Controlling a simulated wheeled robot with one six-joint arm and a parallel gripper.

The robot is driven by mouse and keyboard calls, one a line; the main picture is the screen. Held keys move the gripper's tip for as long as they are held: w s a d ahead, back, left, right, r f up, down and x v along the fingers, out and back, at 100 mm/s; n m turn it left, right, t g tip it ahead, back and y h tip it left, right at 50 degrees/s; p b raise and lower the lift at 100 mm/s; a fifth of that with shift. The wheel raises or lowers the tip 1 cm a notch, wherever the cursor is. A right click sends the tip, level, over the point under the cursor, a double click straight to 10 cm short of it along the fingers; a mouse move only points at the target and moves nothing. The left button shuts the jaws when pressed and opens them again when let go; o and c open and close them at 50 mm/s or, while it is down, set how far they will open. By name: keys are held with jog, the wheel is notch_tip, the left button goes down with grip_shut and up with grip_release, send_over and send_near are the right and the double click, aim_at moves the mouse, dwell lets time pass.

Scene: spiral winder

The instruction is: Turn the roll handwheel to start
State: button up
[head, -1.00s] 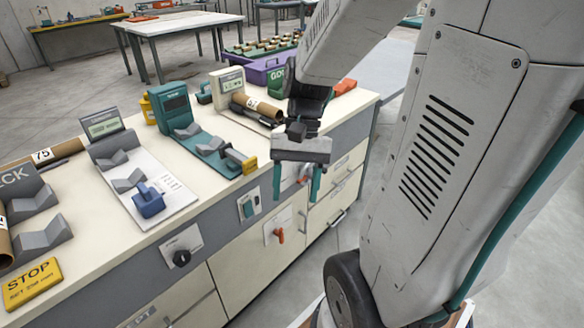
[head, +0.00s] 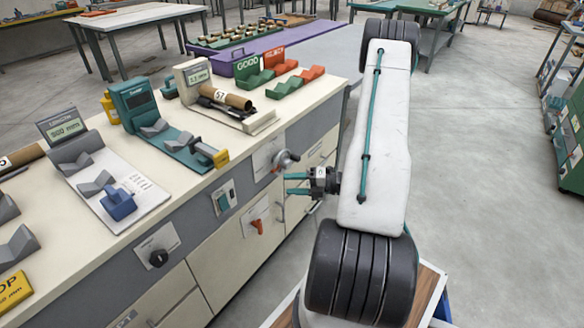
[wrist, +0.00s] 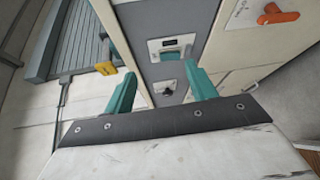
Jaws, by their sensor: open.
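A small grey handwheel with a reddish knob (head: 285,160) sticks out from a pale plate (head: 267,156) on the bench's front panel in the head view. My gripper (head: 290,184) is just below it, apart from it as far as I can tell. Its two teal fingers point left toward the bench front. In the wrist view my gripper (wrist: 162,92) is open with nothing between the fingers. The handwheel cannot be made out in the wrist view.
An orange lever (head: 257,226), a teal switch (head: 223,199) and a black knob (head: 158,257) sit on the bench front (head: 200,218). The wrist view shows the orange lever (wrist: 278,14) and switch (wrist: 172,48). Benchtop stations stand above.

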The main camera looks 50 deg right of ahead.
jog(key=d+f+m+t+h, duration=0.3)
jog(key=d+f+m+h, duration=0.25)
jog(key=m, duration=0.35)
jog(key=m+t+h, duration=0.1)
jog(key=m+h, duration=0.2)
jog(key=m, duration=0.5)
send_near(290, 166)
jog(key=w, duration=0.9)
jog(key=shift+a+r, duration=0.15)
jog(key=shift+a, duration=0.15)
jog(key=c, duration=1)
